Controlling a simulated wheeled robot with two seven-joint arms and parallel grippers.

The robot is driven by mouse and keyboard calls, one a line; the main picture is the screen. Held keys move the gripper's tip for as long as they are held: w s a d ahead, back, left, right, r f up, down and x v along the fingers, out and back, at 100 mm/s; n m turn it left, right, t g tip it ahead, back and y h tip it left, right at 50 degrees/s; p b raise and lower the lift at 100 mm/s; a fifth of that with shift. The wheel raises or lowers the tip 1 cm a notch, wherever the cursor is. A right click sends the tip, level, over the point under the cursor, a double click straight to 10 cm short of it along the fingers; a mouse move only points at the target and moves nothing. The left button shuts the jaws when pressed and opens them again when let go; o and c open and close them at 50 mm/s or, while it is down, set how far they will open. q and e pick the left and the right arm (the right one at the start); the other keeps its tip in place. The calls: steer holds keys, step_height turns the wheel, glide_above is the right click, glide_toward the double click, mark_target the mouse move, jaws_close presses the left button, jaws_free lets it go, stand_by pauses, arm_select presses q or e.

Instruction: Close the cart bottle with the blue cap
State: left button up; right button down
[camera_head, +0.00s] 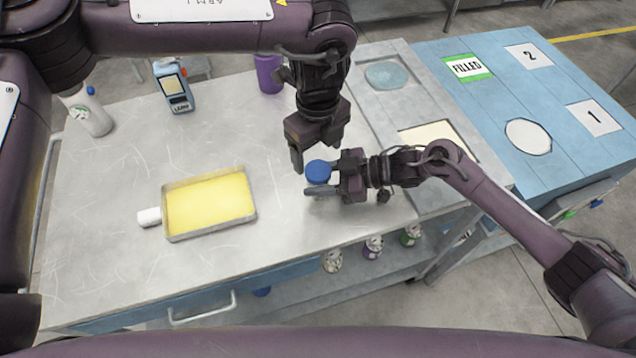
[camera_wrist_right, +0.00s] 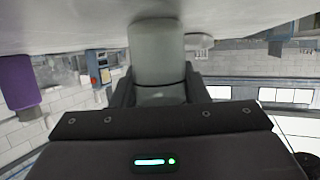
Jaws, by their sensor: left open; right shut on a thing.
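The blue cap (camera_head: 318,171) shows in the head view at the front right of the metal table, at the fingers of my right gripper (camera_head: 334,180). It appears to sit on top of the bottle held there, but whether it is fully seated cannot be told. My right gripper is shut on a pale grey bottle (camera_wrist_right: 157,55), seen in the right wrist view between the fingers; the head view mostly hides it. My left gripper (camera_head: 315,150) is open, pointing down just above and behind the blue cap, with nothing visible between its fingers.
A yellow-filled tray (camera_head: 163,218) with a white cylinder (camera_head: 149,217) beside it lies left. A white bottle (camera_head: 92,115), a handheld device (camera_head: 174,88) and a purple cup (camera_head: 269,74) stand behind. The blue cart (camera_head: 500,110) is at right.

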mark_target(318, 170)
arm_select(q)
steer(key=shift+c, duration=0.3)
steer(key=shift+r, duration=0.2)
steer(key=shift+c, duration=0.5)
step_height(318, 170, up, 3)
steer(key=shift+r, duration=0.1)
steer(key=shift+f, duration=4.1)
